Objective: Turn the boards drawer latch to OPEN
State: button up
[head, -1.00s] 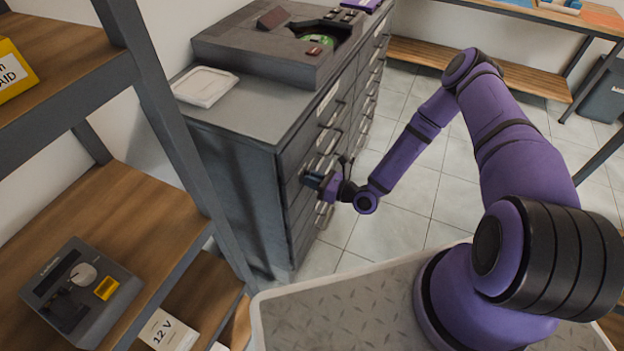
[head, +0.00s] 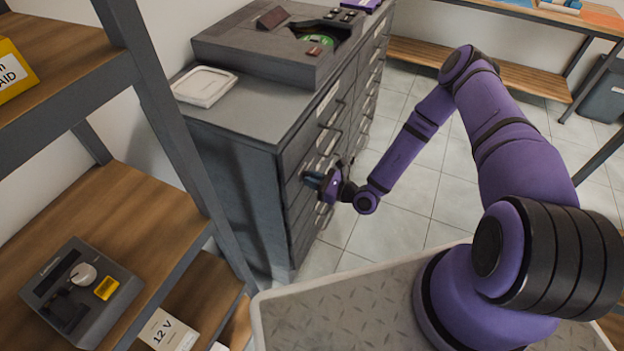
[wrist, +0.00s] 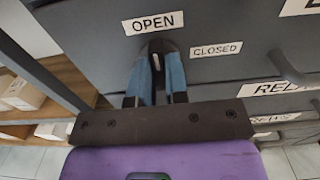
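The boards drawer latch (wrist: 157,47) is a small dark part on the grey drawer front, mostly hidden between my fingertips in the wrist view. It stands about upright, just below the OPEN label (wrist: 153,23). The CLOSED label (wrist: 216,49) is to its right. My gripper (wrist: 157,62) has its blue fingers close together, one on each side of the latch, and looks shut on it. In the head view my gripper (head: 313,179) is at the front of the grey drawer cabinet (head: 235,185), and the latch cannot be made out there.
A drawer handle (wrist: 288,68) juts out right of the labels. A wooden shelf rack (head: 130,225) stands left of the cabinet, holding a grey device (head: 82,292). A white tray (head: 204,86) lies on the cabinet top. The tiled floor (head: 400,222) right of the cabinet is clear.

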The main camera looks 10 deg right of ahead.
jog(key=o, duration=0.4)
jog(key=v, duration=1)
jog(key=shift+s+d, duration=0.25)
jog(key=shift+d, duration=0.05)
